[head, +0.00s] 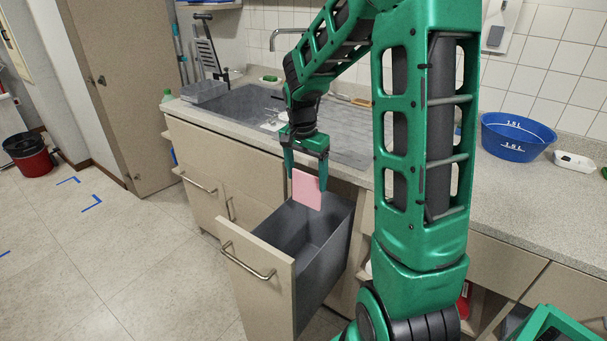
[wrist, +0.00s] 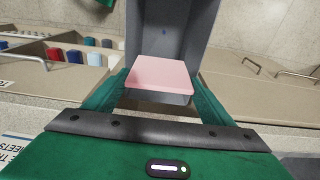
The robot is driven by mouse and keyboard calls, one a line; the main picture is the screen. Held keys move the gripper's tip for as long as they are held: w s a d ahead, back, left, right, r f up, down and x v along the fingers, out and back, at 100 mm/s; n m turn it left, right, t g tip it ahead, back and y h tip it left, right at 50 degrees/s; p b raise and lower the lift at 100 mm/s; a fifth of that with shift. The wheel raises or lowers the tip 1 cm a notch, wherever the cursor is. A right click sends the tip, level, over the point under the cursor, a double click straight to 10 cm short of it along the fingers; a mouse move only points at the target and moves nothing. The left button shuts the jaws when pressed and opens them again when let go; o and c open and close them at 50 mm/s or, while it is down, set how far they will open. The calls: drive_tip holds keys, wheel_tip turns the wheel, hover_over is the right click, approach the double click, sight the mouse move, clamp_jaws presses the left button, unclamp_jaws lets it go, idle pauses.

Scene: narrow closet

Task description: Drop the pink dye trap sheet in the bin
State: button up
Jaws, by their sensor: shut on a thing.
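The pink dye trap sheet (head: 306,189) is a small flat pink square. My gripper (head: 305,176) is shut on it and holds it upright above an open pull-out drawer with a grey bin (head: 325,240) inside. The sheet's lower part overlaps the bin's opening in the head view; whether it is below the rim I cannot tell. In the wrist view the pink sheet (wrist: 162,74) sits between my green fingers, with the grey bin wall (wrist: 200,22) beyond it. The visible part of the bin's inside looks empty.
The drawer front (head: 257,275) with its bar handle stands out from the sink counter. A blue basin (head: 516,137) is on the counter at right. A red and black bucket (head: 28,153) stands on the floor at far left. The left floor is mostly clear.

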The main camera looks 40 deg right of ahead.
drive_tip(key=o, duration=1.3)
drive_tip(key=r, duration=0.7)
drive_tip(key=a+r, duration=0.1)
drive_tip(key=r, duration=0.2)
drive_tip(key=shift+s+a+r, duration=0.1)
drive_tip(key=shift+s+r, duration=0.05)
drive_tip(key=shift+r, duration=0.2)
drive_tip(key=s+f+n, duration=0.1)
drive_tip(key=s+n, duration=0.1)
drive_tip(key=s, duration=0.7)
drive_tip(key=s+a+f+n+y, duration=0.1)
drive_tip(key=s+n, duration=0.2)
drive_tip(key=s, duration=0.7)
drive_tip(key=s+f+n, duration=0.2)
drive_tip(key=s, duration=0.7)
drive_tip(key=shift+s+a+f+n+y, duration=0.1)
drive_tip(key=shift+s+a+n+y, duration=0.1)
drive_tip(key=shift+a+n+y, duration=0.15)
